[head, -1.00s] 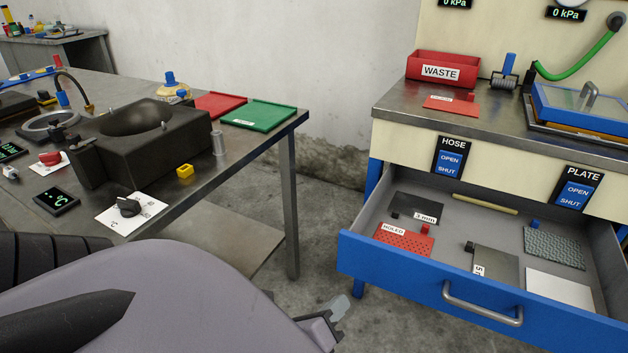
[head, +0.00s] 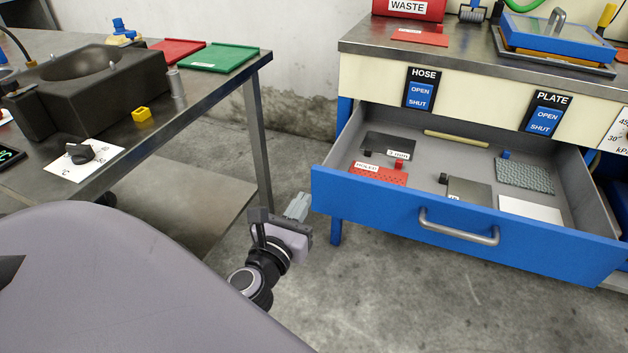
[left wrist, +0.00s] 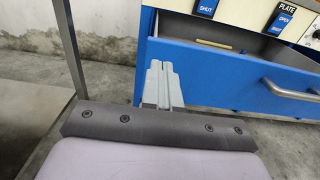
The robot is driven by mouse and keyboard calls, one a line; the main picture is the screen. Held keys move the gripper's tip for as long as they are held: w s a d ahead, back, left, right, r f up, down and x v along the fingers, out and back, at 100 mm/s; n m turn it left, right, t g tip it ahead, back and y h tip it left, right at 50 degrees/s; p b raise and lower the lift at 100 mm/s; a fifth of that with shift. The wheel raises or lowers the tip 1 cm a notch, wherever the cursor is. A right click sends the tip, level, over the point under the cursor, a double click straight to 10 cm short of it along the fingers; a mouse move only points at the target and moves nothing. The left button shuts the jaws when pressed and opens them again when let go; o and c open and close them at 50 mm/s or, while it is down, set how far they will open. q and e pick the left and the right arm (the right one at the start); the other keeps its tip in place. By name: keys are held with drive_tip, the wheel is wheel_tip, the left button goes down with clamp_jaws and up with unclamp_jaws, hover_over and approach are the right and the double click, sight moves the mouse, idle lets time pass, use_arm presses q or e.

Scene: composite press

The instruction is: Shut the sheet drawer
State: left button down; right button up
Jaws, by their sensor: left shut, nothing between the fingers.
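The sheet drawer has a blue front (head: 380,206) with a grey bar handle (head: 458,228), and it stands pulled out of the cream bench. Inside lie a dark sheet, a red holed sheet (head: 378,174), a grey sheet, a textured sheet and a white sheet. My left gripper (head: 298,206) is shut and empty, just left of the drawer front's left end, apart from the handle. In the left wrist view the shut fingers (left wrist: 159,75) appear in front of the drawer's left part, with the handle (left wrist: 290,90) to the right. My right gripper is not in view.
The bench top (head: 440,54) above the drawer holds a red WASTE bin (head: 408,8) and a blue-framed plate (head: 555,38). A steel table (head: 225,92) with a dark mould block (head: 90,85) stands at left. Open floor (head: 400,300) lies before the drawer.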

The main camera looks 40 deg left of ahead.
sight(320, 173)
use_arm(q)
drive_tip(key=x, duration=0.6)
drive_tip(key=shift+w+a, duration=0.15)
drive_tip(key=shift+w, duration=0.35)
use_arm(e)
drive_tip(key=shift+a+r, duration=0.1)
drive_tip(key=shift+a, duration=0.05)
use_arm(q)
drive_tip(key=shift+w, duration=0.1)
